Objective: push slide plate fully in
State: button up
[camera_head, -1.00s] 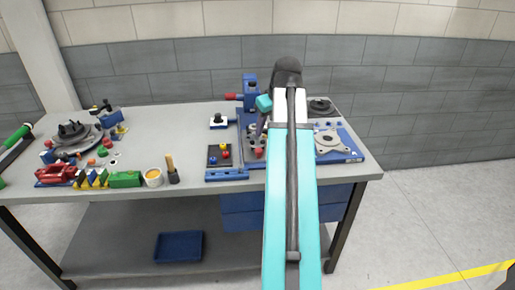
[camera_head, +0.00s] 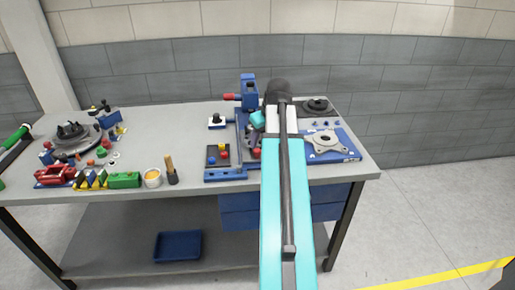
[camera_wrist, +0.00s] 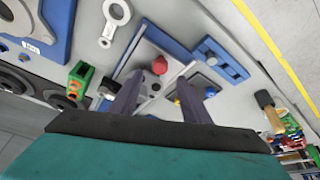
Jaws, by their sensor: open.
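The rail also shows in the wrist view (camera_wrist: 222,57). My gripper (camera_wrist: 159,83) is open and empty above the fixture, its two dark fingers apart. A red knob (camera_wrist: 160,65) shows just beyond and between the fingertips. The right finger partly hides the dark plate area. In the head view my arm hides the fingers and part of the fixture.
A blue upright with a red handle (camera_head: 248,92) stands behind the fixture. A blue base with a grey flange (camera_head: 345,154) lies to the right. An orange-topped cup (camera_head: 153,178) and a wooden-handled tool (camera_head: 171,170) stand left. Bare bench lies between.

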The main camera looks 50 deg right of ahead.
aim_at(258, 150)
jog(key=shift+p+x, duration=0.55)
jog(key=shift+x, duration=2.85)
jog(key=shift+c, duration=0.3)
grip_shut()
